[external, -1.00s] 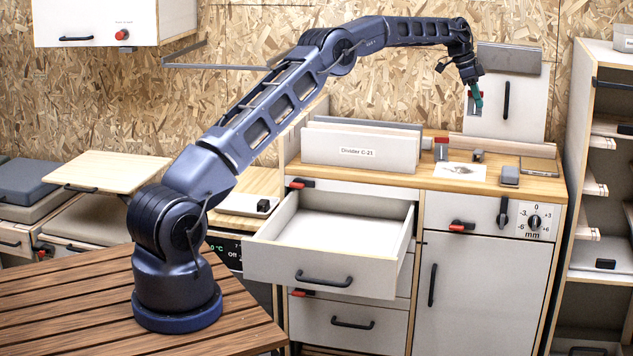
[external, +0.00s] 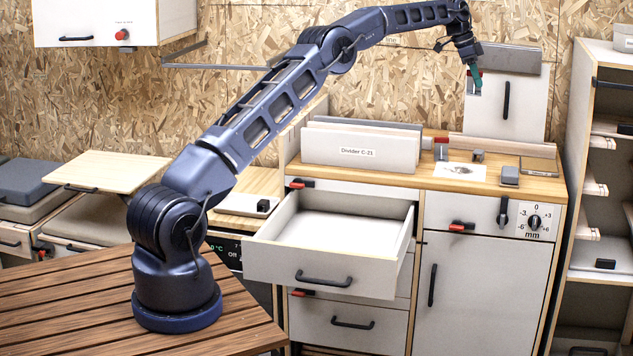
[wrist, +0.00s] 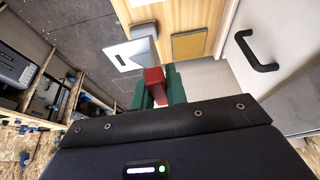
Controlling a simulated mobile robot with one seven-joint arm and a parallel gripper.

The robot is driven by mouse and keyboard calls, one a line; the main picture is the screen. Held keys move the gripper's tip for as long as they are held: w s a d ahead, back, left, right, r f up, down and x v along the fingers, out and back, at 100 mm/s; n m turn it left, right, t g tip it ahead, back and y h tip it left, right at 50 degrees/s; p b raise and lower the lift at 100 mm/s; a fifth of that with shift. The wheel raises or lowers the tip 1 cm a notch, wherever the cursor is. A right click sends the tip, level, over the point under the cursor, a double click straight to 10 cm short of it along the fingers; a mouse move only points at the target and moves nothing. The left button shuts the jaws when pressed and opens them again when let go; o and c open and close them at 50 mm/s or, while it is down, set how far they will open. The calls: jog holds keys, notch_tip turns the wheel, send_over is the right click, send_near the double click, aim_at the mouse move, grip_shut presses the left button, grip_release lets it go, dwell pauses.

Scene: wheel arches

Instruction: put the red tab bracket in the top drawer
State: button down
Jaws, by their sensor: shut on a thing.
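My gripper (external: 475,79) is high above the right part of the counter, in front of the white board. In the wrist view, its green fingers (wrist: 157,87) are shut on the red tab bracket (wrist: 154,84), whose red part shows between them. The top drawer (external: 322,277) is pulled out, to the left of and below my gripper. Its visible inside looks empty.
Divider panels (external: 358,152) stand on the counter behind the open drawer. A red and grey block (external: 441,149), a paper sheet (external: 459,170) and a grey block (external: 509,175) are on the counter. The white board (external: 520,95) with a black handle stands behind. Open shelves (external: 600,255) are at right.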

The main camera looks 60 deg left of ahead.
jog(key=shift+s+a+r+n, duration=0.25)
jog(key=shift+s+a+r, duration=0.1)
jog(key=shift+s, duration=0.25)
jog(key=shift+s+a+r+n, duration=0.25)
jog(key=shift+s+r, duration=0.1)
jog(key=shift+s, duration=0.25)
jog(key=s+a+r+n+y, duration=0.1)
jog(key=s+a+r+n, duration=0.15)
jog(key=s, duration=0.65)
jog(key=n+y, duration=0.4)
jog(key=n, duration=0.5)
send_over(325, 241)
jog(key=s, duration=0.1)
notch_tip(325, 241, down, 4)
jog(key=shift+n+t, duration=0.25)
jog(key=shift+t, duration=0.05)
jog(key=f, duration=4.1)
jog(key=shift+s+d+f, duration=0.1)
jog(key=shift+s+d, duration=0.25)
jog(key=shift+d, duration=0.05)
jog(key=c, duration=1.8)
grip_release()
jog(key=shift+f, duration=0.15)
jog(key=shift+c, duration=0.2)
jog(key=o, duration=0.4)
